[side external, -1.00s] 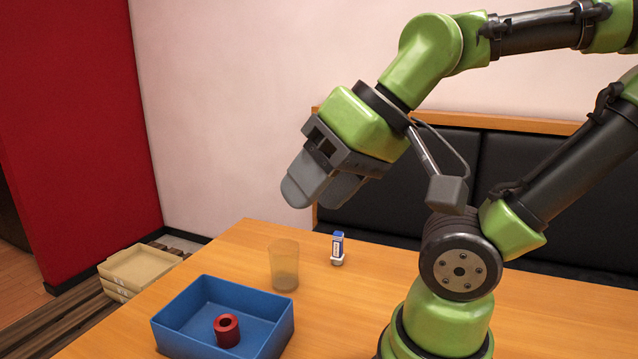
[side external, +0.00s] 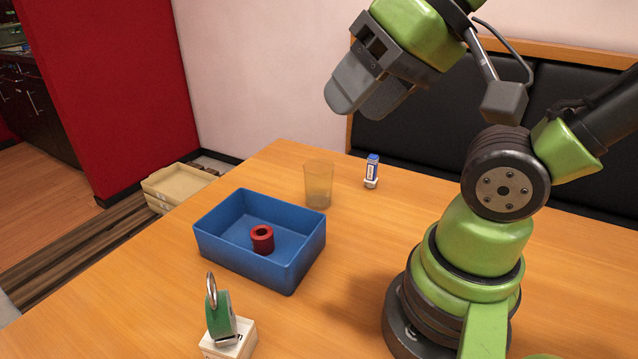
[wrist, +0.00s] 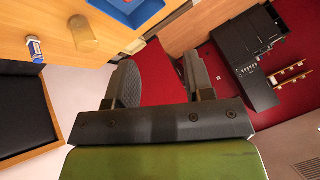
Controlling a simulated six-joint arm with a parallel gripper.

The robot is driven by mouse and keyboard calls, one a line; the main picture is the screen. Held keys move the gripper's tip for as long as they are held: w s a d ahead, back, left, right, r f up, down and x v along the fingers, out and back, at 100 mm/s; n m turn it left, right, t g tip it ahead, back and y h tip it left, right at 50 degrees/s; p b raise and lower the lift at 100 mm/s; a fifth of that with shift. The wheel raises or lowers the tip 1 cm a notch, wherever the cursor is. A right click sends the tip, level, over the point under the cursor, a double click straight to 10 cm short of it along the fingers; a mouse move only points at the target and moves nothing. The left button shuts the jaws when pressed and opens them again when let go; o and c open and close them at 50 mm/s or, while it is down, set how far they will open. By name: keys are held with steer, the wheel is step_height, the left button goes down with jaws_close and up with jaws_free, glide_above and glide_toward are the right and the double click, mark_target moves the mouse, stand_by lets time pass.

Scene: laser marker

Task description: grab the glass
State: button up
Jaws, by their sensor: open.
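The glass (side external: 318,185) is a clear, slightly amber tumbler standing upright on the wooden table, behind the blue bin. It also shows in the wrist view (wrist: 83,34), at the upper left, outside the space between my fingers. My gripper (side external: 357,107) is high above the table, above and slightly right of the glass in the side external picture, apart from it. In the wrist view my gripper (wrist: 158,62) has its two grey fingers spread, with nothing between them.
A small blue-and-white item (side external: 372,170) stands close to the right of the glass. A green item (side external: 220,314) sits on a white block (side external: 230,343) at the front. Cream trays (side external: 180,183) lie beyond the table.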

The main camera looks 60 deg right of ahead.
stand_by(0.3)
steer(key=o, duration=1)
steer(key=n+g+h, duration=0.6)
steer(key=n+g, duration=0.1)
steer(key=n, duration=1.1)
glide_above(318, 175)
steer(key=w+a, duration=0.2)
step_height(318, 175, down, 14)
steer(key=shift+n+g+h, duration=0.3)
steer(key=shift+n+g, duration=0.2)
steer(key=shift+n, duration=0.4)
steer(key=shift+x, duration=6.55)
